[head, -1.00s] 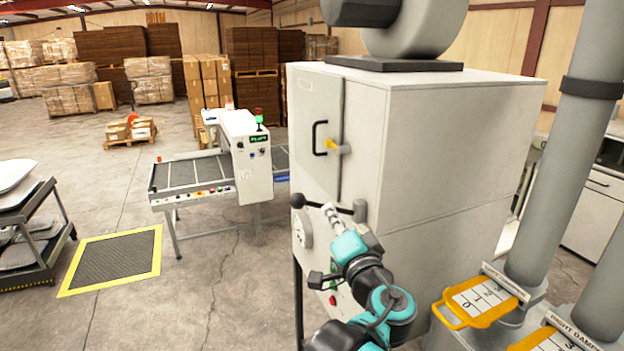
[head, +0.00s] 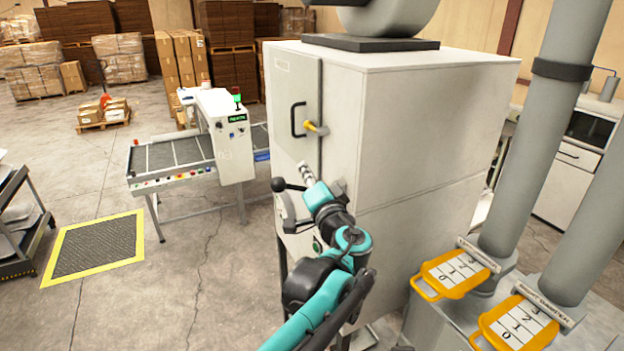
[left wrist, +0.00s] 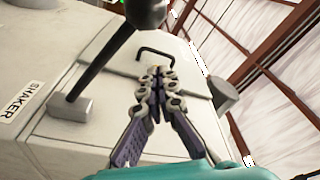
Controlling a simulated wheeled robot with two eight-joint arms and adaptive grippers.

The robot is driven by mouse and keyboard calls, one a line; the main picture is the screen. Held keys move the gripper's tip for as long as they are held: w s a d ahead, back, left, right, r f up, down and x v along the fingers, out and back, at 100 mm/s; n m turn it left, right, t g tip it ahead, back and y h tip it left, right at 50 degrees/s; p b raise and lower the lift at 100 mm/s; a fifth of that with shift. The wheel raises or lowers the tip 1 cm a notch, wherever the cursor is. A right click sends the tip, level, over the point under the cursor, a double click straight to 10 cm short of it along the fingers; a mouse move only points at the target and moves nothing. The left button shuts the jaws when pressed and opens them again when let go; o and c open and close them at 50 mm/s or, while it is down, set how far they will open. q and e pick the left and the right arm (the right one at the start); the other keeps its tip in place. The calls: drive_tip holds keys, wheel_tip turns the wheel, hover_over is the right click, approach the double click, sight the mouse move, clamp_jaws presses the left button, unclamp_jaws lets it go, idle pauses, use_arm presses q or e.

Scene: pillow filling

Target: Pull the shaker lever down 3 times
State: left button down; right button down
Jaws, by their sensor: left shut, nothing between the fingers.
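The shaker lever, with its black ball knob (head: 278,184), sticks out from the front of the grey-white cabinet (head: 440,120); its rod runs roughly level behind my gripper. In the left wrist view the lever's black rod (left wrist: 100,68) and ball are close, left of and above my fingers, beside a SHAKER label (left wrist: 20,100). My left gripper (head: 303,170) is shut and empty, its tips slightly above and right of the knob in the head view. It also shows in the left wrist view (left wrist: 156,74), apart from the rod. My right gripper is out of view.
The cabinet door has a black handle (head: 298,119) and a yellow latch (head: 316,128) above the lever. Orange-framed damper plates (head: 450,274) stand at the right by grey pipes. A conveyor machine (head: 220,135) is to the left; open floor lies in front.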

use_arm(q)
drive_tip(key=a+f, duration=0.1)
drive_tip(key=a+f+p, duration=0.1)
drive_tip(key=a, duration=0.1)
idle(0.5)
drive_tip(key=shift+s+a+f, duration=0.1)
drive_tip(key=shift+a, duration=0.05)
